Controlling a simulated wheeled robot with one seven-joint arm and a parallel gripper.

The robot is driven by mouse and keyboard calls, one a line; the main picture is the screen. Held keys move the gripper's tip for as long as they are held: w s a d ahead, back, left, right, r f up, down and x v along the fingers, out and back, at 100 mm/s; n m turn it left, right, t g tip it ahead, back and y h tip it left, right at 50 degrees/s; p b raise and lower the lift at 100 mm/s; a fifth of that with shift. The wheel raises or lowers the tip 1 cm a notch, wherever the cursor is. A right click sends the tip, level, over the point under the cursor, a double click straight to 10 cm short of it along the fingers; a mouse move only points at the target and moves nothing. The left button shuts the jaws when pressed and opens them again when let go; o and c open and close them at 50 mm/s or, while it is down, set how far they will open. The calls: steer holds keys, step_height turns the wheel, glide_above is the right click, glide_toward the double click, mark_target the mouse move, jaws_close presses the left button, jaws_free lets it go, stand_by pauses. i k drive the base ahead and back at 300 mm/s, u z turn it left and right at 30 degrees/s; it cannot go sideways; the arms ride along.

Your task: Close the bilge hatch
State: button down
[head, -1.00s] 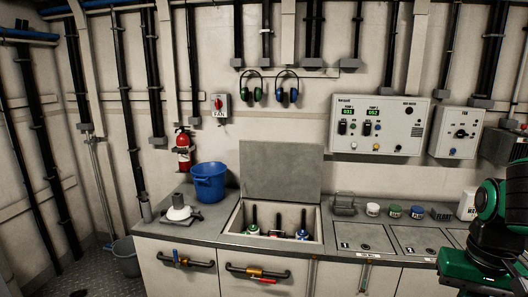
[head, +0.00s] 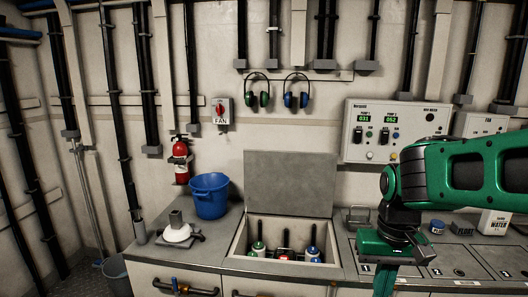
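The bilge hatch lid (head: 290,183), a flat grey panel, stands raised at the back edge of a square opening (head: 240,243) in the counter. Inside the opening are several valves or bottles with dark stems, with green, red and blue parts. My green gripper (head: 384,284) hangs at the right of the opening, over the counter and apart from the lid. Its fingers point down toward the lower edge of the head view, and I cannot see a gap between them.
A blue bucket (head: 209,196) and a white-based fitting (head: 177,233) stand on the counter left of the opening. A control panel (head: 397,131) and ear defenders (head: 296,92) are on the wall above.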

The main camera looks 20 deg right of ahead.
mark_target(293, 183)
steer(key=z, duration=0.2)
steer(key=i, duration=1.4)
steer(key=z, duration=0.45)
